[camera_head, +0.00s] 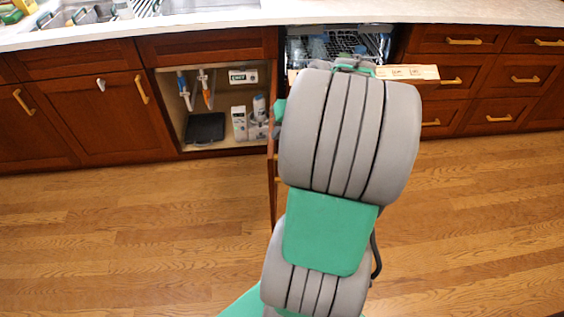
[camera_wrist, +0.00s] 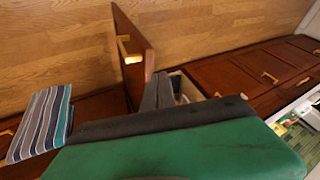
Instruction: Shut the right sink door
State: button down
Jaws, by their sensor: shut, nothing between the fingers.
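The right sink door (camera_head: 273,185) stands swung out into the room, seen nearly edge-on in the head view and partly hidden by my arm. In the wrist view the door (camera_wrist: 145,38) shows its face with a brass handle (camera_wrist: 128,52). The open sink cabinet (camera_head: 160,98) lies to its left in the head view. My gripper (camera_wrist: 158,92) is shut and empty, its dark fingers overlapping the door's near edge in the wrist view. I cannot tell whether they touch it. The gripper is mostly hidden behind my arm in the head view.
The cabinet holds bottles (camera_head: 259,108) and a black bin (camera_head: 205,127). A striped towel (camera_wrist: 40,122) hangs at left in the wrist view. The wooden floor (camera_head: 120,225) is clear.

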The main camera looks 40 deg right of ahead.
jog(key=s+d+f+m+t+b, duration=0.15)
jog(key=s+d+f, duration=0.3)
jog(key=d, duration=0.45)
jog(key=w+a+f+b, duration=0.3)
jog(key=w+a+f, duration=0.1)
jog(key=w+f, duration=0.3)
jog(key=shift+w+f, duration=0.3)
jog(key=shift+w, duration=0.8)
